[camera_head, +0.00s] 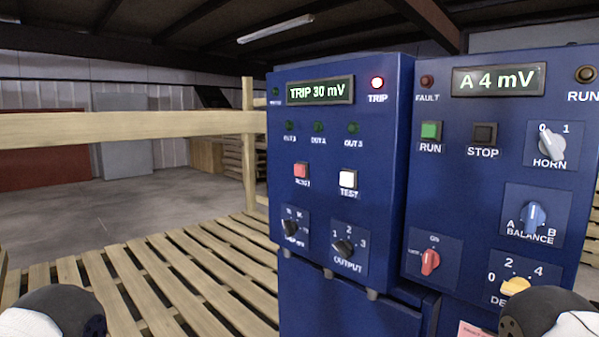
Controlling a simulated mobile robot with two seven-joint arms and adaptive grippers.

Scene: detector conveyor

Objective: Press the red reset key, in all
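The red reset key (301,170) sits on the left blue control box (335,215), above its RESET label and left of the white TEST key (348,178). Nothing touches the red key. At the bottom left and bottom right corners, rounded black and white parts of my arms show. Neither of my grippers' fingers can be seen.
A right blue box (480,200) has a display (498,80) reading "A 4 mV", a green RUN key (430,132), a dark STOP key (484,134) and several knobs. A wooden rail (120,124) and slatted pallet (180,280) lie left. Space before the left box is clear.

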